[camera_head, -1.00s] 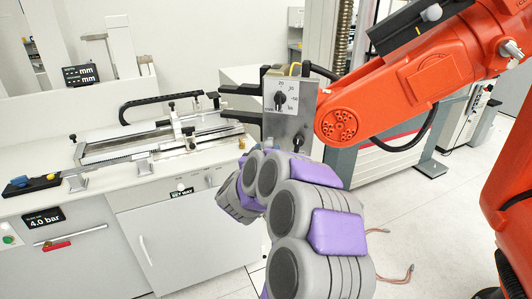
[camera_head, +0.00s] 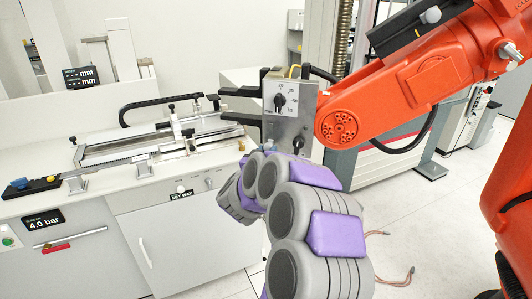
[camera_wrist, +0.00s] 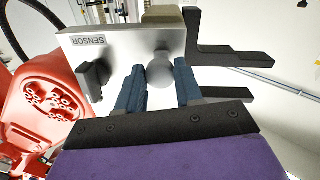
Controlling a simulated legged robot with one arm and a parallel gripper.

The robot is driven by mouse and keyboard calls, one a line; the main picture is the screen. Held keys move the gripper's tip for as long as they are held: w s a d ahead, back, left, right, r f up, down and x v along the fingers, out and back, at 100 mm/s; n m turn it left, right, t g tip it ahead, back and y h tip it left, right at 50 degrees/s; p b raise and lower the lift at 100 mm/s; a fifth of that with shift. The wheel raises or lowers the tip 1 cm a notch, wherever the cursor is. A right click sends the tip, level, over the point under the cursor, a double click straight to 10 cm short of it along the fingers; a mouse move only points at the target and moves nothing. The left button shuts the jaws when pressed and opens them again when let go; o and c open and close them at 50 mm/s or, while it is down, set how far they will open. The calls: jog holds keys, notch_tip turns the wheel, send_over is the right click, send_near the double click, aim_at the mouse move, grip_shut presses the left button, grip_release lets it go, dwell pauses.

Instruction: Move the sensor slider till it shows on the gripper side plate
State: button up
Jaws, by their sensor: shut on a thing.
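The metal side plate (camera_head: 290,125) of the machine's gripper stands upright in the middle of the head view, with a numbered dial and a black knob (camera_head: 279,101). In the wrist view the plate (camera_wrist: 130,48) carries the word SENSOR, seen upside down, and a black knob (camera_wrist: 92,80) at left. My gripper (camera_wrist: 160,88) has its blue fingers on either side of a grey rounded knob (camera_wrist: 161,70) on the plate and is shut on it. In the head view my own wrist largely hides the fingers. I cannot make out a slider setting.
Black jaws (camera_head: 240,105) stick out left from the plate; they also show in the wrist view (camera_wrist: 235,62). An orange robot arm (camera_head: 400,95) joins the plate at right. A bench (camera_head: 150,190) with a metal slide rig (camera_head: 150,148) stands at left.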

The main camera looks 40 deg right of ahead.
jog(key=shift+r, duration=0.1)
grip_shut()
jog(key=shift+r+p, duration=0.35)
jog(key=shift+p, duration=0.9)
jog(key=shift+f, duration=0.1)
jog(key=o, duration=1.1)
grip_release()
jog(key=b+v, duration=0.1)
jog(key=v, duration=1.6)
jog(key=shift+a+b, duration=0.2)
jog(key=shift+b, duration=0.15)
